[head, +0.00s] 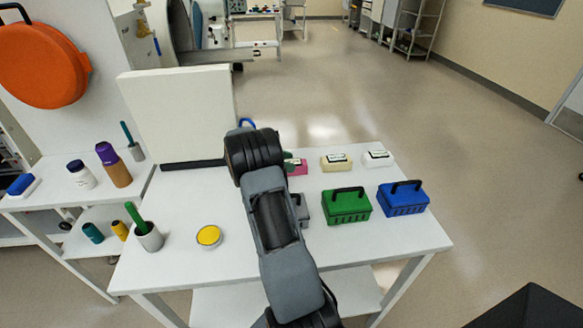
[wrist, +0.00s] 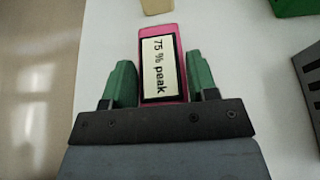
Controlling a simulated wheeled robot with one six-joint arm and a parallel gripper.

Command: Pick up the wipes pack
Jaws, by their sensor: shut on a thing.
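A pink pack (wrist: 172,38) with a cream label reading "75 % peak" lies between the green fingertips of my gripper (wrist: 162,85) in the wrist view. The fingers are shut on its two long sides. In the head view, the pink pack (head: 298,170) shows only in part at the back of the white table, because my arm hides the rest. A cream pack (head: 336,162) and a white pack (head: 377,158), both labelled, lie to its right. I cannot tell whether the pink pack touches the table.
A green box (head: 346,206) and a blue box (head: 403,199) with handles stand in front of the packs. A yellow-topped tin (head: 208,236) and a grey cup (head: 149,238) with a green item stand at the left. A white panel (head: 178,114) rises at the back left.

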